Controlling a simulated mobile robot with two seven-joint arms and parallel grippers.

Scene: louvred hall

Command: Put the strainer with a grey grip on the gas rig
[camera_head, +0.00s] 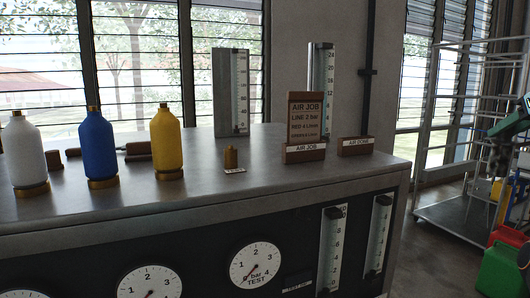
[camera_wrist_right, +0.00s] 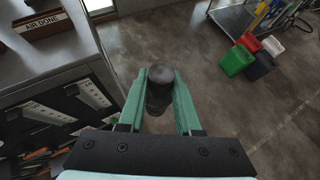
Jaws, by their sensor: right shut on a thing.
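My right gripper (camera_wrist_right: 160,78) is shut on a dark grey, round-topped cylinder (camera_wrist_right: 159,90). This may be the strainer with a grey grip; its lower part is hidden. It is held over the floor, beside the bench. In the head view, green parts of my right gripper (camera_head: 517,122) show at the right edge, away from the bench top. No label tells me which thing is the gas rig. The grey bench (camera_head: 250,195) has round dials and sight tubes on its front, and white, blue and yellow bottles on top. My left gripper is out of view.
A small brass fitting (camera_head: 230,158) stands behind a label. An AIR JOB sign (camera_head: 305,115), an AIR JOB block (camera_head: 305,152) and another labelled block (camera_head: 355,146) are at the bench's right.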

